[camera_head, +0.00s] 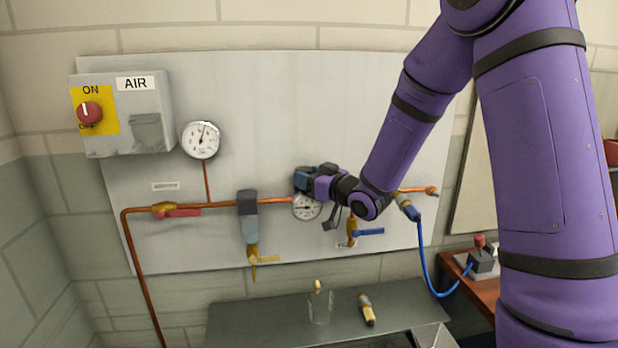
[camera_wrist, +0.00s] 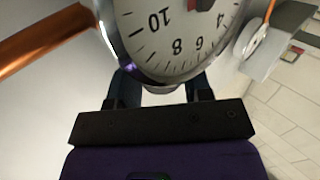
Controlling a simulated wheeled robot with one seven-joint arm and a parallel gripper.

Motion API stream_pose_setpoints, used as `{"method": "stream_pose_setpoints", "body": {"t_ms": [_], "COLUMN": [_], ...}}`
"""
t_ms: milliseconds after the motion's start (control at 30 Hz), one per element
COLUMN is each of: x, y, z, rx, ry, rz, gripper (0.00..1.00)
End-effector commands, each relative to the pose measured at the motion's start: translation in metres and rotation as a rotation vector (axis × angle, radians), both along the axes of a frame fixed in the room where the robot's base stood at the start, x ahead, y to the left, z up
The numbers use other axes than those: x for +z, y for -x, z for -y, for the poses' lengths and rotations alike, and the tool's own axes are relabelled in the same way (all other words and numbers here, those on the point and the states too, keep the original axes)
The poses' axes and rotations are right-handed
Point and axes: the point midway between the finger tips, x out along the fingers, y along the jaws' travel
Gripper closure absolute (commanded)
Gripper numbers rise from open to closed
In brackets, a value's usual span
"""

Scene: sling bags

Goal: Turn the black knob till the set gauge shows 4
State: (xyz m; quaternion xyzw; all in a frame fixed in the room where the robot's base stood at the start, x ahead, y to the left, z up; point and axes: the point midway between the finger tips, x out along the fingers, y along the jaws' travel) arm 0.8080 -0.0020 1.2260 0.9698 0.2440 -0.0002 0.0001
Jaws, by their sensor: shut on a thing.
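The set gauge (camera_head: 306,207) is a small white dial on the copper pipe, just below my gripper (camera_head: 303,181) in the head view. In the wrist view the gauge (camera_wrist: 178,38) is upside down and cut off by the top edge. Its numbers 10, 8, 6 and 4 show, with a dark and red needle hub at the edge. The needle's tip is out of view, so I cannot read the value. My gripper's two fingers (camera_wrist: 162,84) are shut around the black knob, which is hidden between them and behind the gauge.
A larger gauge (camera_head: 201,139) and the AIR switch box (camera_head: 125,113) are at the left of the panel. A filter bowl (camera_head: 250,222), red valve lever (camera_head: 181,212) and blue lever (camera_head: 369,232) flank the set gauge. A blue hose (camera_head: 423,260) hangs right. A bench (camera_head: 270,322) is below.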

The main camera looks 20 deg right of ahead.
Motion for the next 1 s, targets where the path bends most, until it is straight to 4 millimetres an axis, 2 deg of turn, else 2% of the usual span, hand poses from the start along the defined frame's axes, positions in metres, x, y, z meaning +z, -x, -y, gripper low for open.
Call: {"method": "stream_pose_setpoints", "body": {"t_ms": [1000], "x": [-0.001], "y": [0.002], "z": [-0.015], "rx": [-0.797], "ry": [0.002], "rz": [0.000], "gripper": [0.78]}}
